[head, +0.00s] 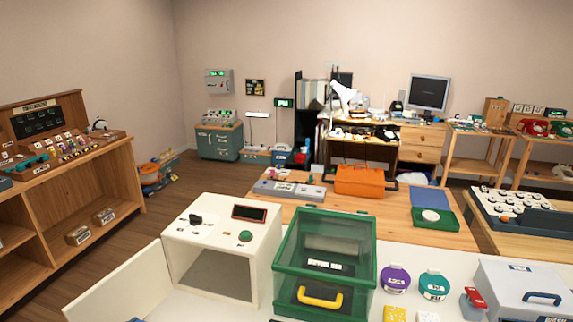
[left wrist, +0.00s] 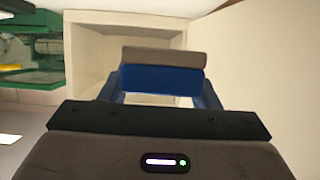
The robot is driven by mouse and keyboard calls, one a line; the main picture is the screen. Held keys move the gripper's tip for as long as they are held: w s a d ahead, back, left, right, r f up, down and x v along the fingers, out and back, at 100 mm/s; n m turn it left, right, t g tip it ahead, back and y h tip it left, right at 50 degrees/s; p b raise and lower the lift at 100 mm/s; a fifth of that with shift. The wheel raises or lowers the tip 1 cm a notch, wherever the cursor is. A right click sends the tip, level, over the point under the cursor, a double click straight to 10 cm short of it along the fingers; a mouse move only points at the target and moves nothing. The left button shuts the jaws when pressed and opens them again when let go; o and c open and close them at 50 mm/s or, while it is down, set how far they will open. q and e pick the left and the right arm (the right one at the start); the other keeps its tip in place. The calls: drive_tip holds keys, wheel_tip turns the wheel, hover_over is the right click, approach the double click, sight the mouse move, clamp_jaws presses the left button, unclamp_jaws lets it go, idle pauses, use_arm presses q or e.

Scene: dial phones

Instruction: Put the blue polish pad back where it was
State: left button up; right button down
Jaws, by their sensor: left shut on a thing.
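The blue polish pad (left wrist: 161,79), a blue block with a grey-brown layer along one side, is in the left wrist view. My left gripper (left wrist: 160,92) is shut on it, with a blue finger at each end. Behind the pad is the open front of a white box (left wrist: 145,17), whose pale inside shows around it. I cannot tell whether the pad is inside the opening or in front of it. In the head view, the white box (head: 182,233) stands at the front left with its door open. Neither gripper shows clearly there.
The open white door (head: 125,287) extends left of the box. A clear green-framed case (head: 325,222) with a yellow handle stands close on its right. Purple (head: 396,278) and teal (head: 434,285) round items and a grey toolbox (head: 525,285) are further right.

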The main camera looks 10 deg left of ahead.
use_arm(q)
drive_tip(key=shift+w+d, duration=0.35)
drive_tip(key=shift+w+d+f+y, duration=0.25)
drive_tip(key=shift+w+d+y, duration=0.05)
drive_tip(key=shift+w+d, duration=0.35)
drive_tip(key=shift+w+d+n, duration=0.1)
drive_tip(key=shift+d+n, duration=0.2)
drive_tip(key=shift+d, duration=0.05)
drive_tip(key=w+d+r, duration=0.2)
drive_tip(key=d+r, duration=0.1)
drive_tip(key=d, duration=0.4)
drive_tip(key=w+d+r+b, duration=0.1)
drive_tip(key=d+r, duration=0.3)
drive_tip(key=d, duration=0.3)
drive_tip(key=w+d+r+b, duration=0.1)
drive_tip(key=w+d+r, duration=0.1)
drive_tip(key=d, duration=0.5)
drive_tip(key=shift+w+d+r, duration=0.15)
drive_tip(key=shift+w+r, duration=0.2)
drive_tip(key=shift+r, duration=0.45)
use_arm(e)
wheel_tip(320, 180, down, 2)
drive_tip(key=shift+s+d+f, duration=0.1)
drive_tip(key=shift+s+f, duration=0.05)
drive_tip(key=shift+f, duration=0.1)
use_arm(q)
drive_tip(key=shift+d, duration=0.1)
